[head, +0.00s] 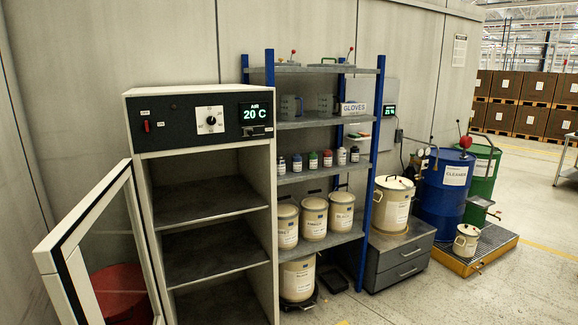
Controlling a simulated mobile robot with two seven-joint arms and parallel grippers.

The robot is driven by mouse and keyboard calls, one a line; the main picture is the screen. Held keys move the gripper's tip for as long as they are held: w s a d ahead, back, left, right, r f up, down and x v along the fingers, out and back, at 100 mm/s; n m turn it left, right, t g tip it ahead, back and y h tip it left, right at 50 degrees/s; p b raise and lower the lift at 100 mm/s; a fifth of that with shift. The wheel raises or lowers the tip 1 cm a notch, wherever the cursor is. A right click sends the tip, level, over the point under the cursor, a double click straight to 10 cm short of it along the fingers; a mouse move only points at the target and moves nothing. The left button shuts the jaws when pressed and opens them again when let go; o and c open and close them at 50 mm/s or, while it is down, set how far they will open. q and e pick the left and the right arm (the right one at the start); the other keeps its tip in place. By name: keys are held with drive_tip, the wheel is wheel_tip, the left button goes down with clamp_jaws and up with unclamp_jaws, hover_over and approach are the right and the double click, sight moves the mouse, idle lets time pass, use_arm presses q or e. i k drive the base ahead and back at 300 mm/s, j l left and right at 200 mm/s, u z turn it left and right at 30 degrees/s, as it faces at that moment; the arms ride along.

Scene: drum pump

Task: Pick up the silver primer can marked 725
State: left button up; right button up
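I cannot pick out a silver primer can marked 725 in the head view. Neither of my grippers is in view.
An open cabinet (129,135) reading 20 C has bare shelves; its glass door (72,240) swings out left. A grey drawer unit (402,262) carries a cream pot (393,205). Blue (443,195) and green drums stand right. Floor at front right is clear.

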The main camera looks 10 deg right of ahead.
sight(281, 161)
drive_tip(key=i+l, duration=0.35)
drive_tip(key=l, duration=0.3)
drive_tip(key=i+l, duration=0.35)
drive_tip(key=l, duration=0.25)
drive_tip(key=i+u, duration=0.25)
drive_tip(key=i, duration=0.15)
drive_tip(key=i+l+u, duration=0.25)
drive_tip(key=i, duration=0.15)
drive_tip(key=i+l+u, duration=0.2)
drive_tip(key=i, duration=0.15)
